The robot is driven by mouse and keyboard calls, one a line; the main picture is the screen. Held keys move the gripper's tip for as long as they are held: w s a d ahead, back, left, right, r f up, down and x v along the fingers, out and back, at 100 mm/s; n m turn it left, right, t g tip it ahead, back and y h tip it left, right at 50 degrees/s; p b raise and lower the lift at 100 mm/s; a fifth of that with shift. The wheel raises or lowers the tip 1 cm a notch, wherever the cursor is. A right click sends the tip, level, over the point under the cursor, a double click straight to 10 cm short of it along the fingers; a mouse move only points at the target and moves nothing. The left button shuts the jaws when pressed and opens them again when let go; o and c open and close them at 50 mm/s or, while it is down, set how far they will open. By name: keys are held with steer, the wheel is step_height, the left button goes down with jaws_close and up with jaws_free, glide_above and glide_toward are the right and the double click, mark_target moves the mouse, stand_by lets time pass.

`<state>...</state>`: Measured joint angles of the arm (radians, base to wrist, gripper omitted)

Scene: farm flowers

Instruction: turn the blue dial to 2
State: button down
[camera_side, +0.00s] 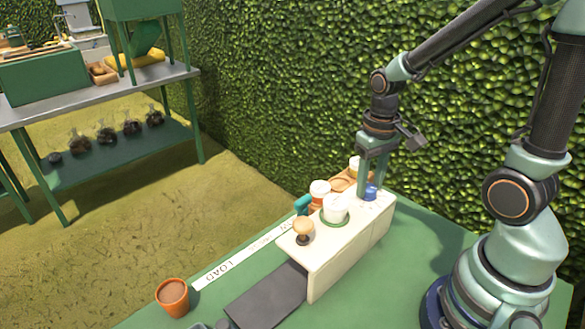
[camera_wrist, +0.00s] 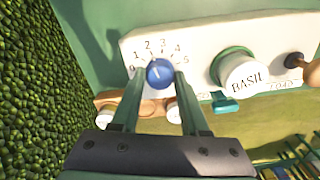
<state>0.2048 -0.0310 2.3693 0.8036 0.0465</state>
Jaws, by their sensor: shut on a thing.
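The blue dial (camera_wrist: 160,73) sits on the cream panel of a box (camera_wrist: 205,48), with the printed numbers 1 to 5 in an arc above it. A small pale mark shows on the dial's face, but I cannot tell for sure which number it points to. My gripper (camera_wrist: 162,78) has one green finger on each side of the dial and is shut on it. In the side view, my gripper (camera_side: 371,188) reaches straight down to the blue dial (camera_side: 370,193) at the far end of the box top, and its fingers partly hide the dial.
A white BASIL jar (camera_wrist: 244,74) sits in a green ring beside the dial. Other jars (camera_side: 319,190) stand behind. A terracotta pot (camera_side: 172,296) and a LOAD strip (camera_side: 235,262) are left.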

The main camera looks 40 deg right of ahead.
mark_target(369, 187)
stand_by(0.4)
steer(key=shift+c, duration=2.1)
jaws_free()
steer(key=shift+r, duration=0.15)
step_height(369, 187, up, 12)
steer(key=a+r+n+t, duration=0.1)
steer(key=a+n+t, duration=0.1)
steer(key=a+t, duration=0.3)
steer(key=shift+a+n+t, duration=0.3)
steer(key=shift+a+n, duration=0.1)
steer(key=shift+a, duration=0.05)
